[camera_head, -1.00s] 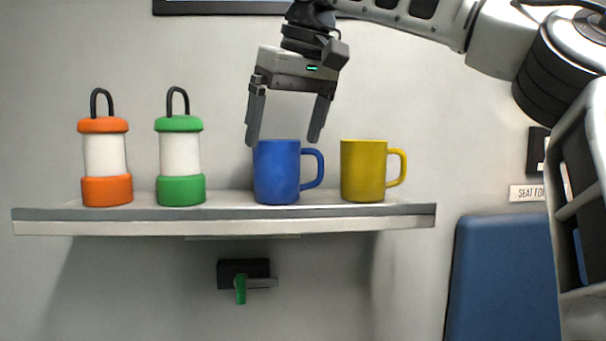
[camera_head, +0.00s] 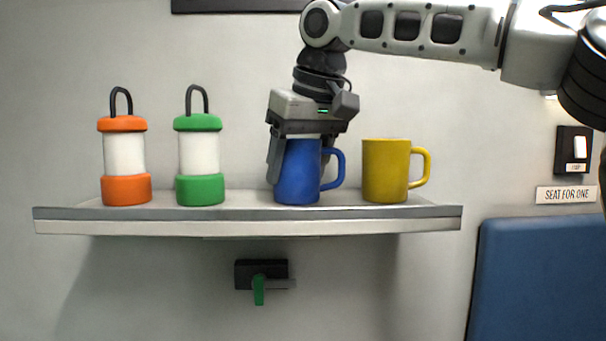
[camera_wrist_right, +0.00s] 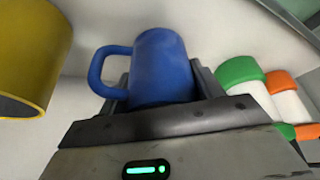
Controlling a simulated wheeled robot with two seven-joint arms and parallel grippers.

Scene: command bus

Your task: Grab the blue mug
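The blue mug (camera_head: 298,174) stands upright on the shelf (camera_head: 250,228), its handle pointing right. My right gripper (camera_head: 301,172) is lowered over it from above. One finger is at the mug's left side; the other is on its right, partly hidden by the mug and handle. The fingers look spread as wide as before, and the mug still rests on the shelf. In the right wrist view the mug (camera_wrist_right: 162,68) sits between the fingers, close to the palm; firm contact cannot be seen. My left gripper is not in view.
A yellow mug (camera_head: 385,171) stands just right of the blue mug's handle. A green lantern (camera_head: 199,153) and an orange lantern (camera_head: 124,155) stand to the left. A wall is behind the shelf; a green-handled latch (camera_head: 258,288) is below.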

